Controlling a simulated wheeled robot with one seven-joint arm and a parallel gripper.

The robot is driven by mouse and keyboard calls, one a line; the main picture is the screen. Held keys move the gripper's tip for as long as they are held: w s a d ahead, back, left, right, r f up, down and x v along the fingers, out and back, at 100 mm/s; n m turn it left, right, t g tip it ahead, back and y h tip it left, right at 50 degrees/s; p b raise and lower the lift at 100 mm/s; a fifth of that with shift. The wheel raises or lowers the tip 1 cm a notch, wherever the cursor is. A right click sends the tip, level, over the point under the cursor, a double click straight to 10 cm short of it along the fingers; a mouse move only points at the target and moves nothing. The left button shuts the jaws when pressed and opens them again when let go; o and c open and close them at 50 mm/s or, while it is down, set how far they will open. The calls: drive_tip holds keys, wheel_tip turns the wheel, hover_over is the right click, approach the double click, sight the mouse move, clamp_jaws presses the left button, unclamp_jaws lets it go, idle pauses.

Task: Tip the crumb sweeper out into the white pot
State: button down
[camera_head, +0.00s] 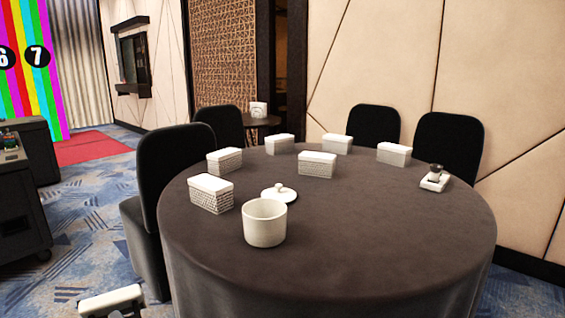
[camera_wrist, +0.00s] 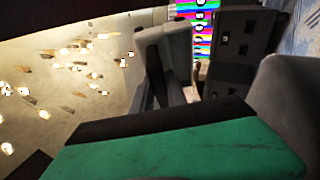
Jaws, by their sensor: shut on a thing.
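The white pot (camera_head: 265,225) stands upright and open on the round dark table, near its front left edge. Its inside bottom is hidden from here. A white lid (camera_head: 279,194) with a knob lies just behind it. In the wrist view my gripper (camera_wrist: 166,72) shows as grey parts. It is shut on a green thing with a black edge (camera_wrist: 180,148), which fills the bottom of that view; I take this for the crumb sweeper, though only part shows. In the head view a pale part, apparently of my gripper or arm (camera_head: 112,302), shows at the lower left, apart from the pot.
Several white-topped patterned boxes (camera_head: 211,193) stand on the round table (camera_head: 370,230). A small white holder with a dark top (camera_head: 435,179) is at its right. Black chairs (camera_head: 176,165) surround the back and left. The table's front right is clear. A dark console (camera_head: 30,145) stands left.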

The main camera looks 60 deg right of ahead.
wheel_tip(320, 180, up, 29)
drive_tip(key=p, duration=2.7)
drive_tip(key=s+d+r+m+g+h, duration=0.1)
drive_tip(key=d+r+m+g+h, duration=0.2)
drive_tip(key=d+m+g+h, duration=0.9)
drive_tip(key=s+d+r+m+g+h, duration=0.1)
drive_tip(key=d+r+m+g+h, duration=0.15)
drive_tip(key=d, duration=1.65)
drive_tip(key=s+d+m+g+y, duration=0.6)
drive_tip(key=s+d+m+g, duration=0.5)
drive_tip(key=s+m, duration=0.3)
drive_tip(key=s+a+r+m+t+y, duration=0.1)
drive_tip(key=s+a+r+m+y, duration=0.2)
drive_tip(key=s+a+m, duration=0.4)
drive_tip(key=s+m+y, duration=0.1)
drive_tip(key=m, duration=0.5)
drive_tip(key=shift+s, duration=0.3)
drive_tip(key=shift+d, duration=0.1)
